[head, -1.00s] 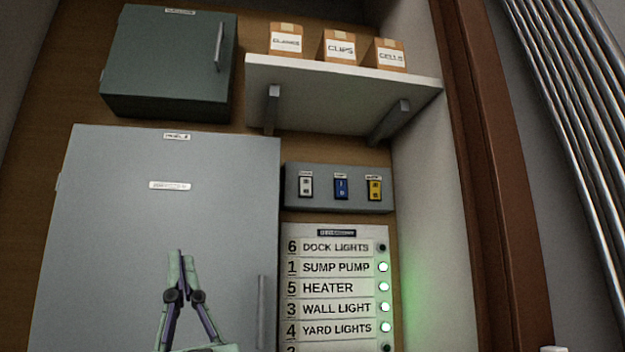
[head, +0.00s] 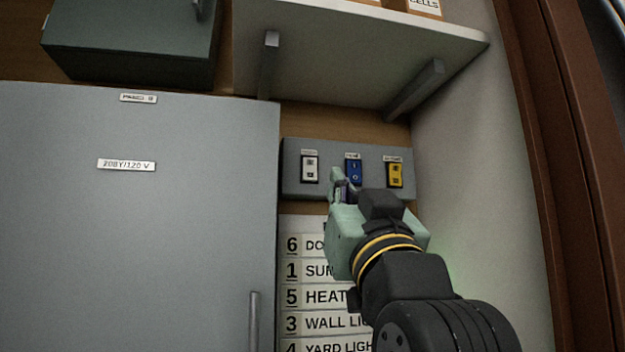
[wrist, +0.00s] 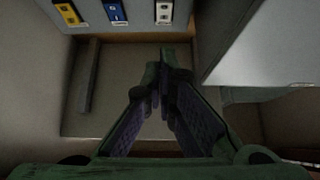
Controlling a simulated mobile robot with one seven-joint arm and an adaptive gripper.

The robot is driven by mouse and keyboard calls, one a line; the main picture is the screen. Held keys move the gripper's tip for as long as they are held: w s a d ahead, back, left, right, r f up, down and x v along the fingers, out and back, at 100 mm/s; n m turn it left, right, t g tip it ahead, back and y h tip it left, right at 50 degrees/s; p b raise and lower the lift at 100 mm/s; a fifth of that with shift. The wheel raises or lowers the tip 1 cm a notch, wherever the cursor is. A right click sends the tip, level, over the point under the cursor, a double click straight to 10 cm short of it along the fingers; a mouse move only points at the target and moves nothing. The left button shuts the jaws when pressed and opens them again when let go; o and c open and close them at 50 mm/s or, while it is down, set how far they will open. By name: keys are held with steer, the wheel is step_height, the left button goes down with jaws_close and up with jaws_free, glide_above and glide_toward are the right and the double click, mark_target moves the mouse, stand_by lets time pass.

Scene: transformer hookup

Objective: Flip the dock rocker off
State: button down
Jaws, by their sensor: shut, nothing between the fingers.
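A grey switch box (head: 330,190) on the wall carries three rockers: white (head: 310,168), blue (head: 354,171) and yellow (head: 395,175). Their small labels are too blurred to read, so I cannot tell which is the dock rocker. My gripper (head: 337,174) is shut and empty, its tips in front of the box between the white and blue rockers and partly over the blue one's lower edge. In the wrist view, the closed fingertips (wrist: 161,56) point toward the white rocker (wrist: 164,12), with the blue rocker (wrist: 115,12) beside it. Contact is not visible.
A grey panel door (head: 140,230) with a vertical handle (head: 254,320) stands left of the box. A shelf (head: 350,60) with brackets hangs above, and a side wall (head: 480,200) closes the right. The labelled list (head: 305,270) below is partly hidden by my arm.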

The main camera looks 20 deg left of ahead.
mark_target(314, 161)
steer(key=shift+s+r, duration=0.1)
steer(key=shift+r, duration=0.05)
steer(key=p+x, duration=0.2)
steer(key=x, duration=0.2)
steer(key=w+f+p+x, duration=0.1)
steer(key=p+x, duration=0.1)
steer(key=x, duration=0.2)
steer(key=f+p+x, duration=0.1)
steer(key=x, duration=0.3)
steer(key=shift+w+a+r+p, duration=0.2)
steer(key=shift+w+a+p, duration=0.1)
steer(key=shift+a+p, duration=0.15)
steer(key=shift+w+a+f, duration=0.1)
steer(key=shift+w+a, duration=0.1)
steer(key=shift+w, duration=0.05)
steer(key=shift+f, duration=0.1)
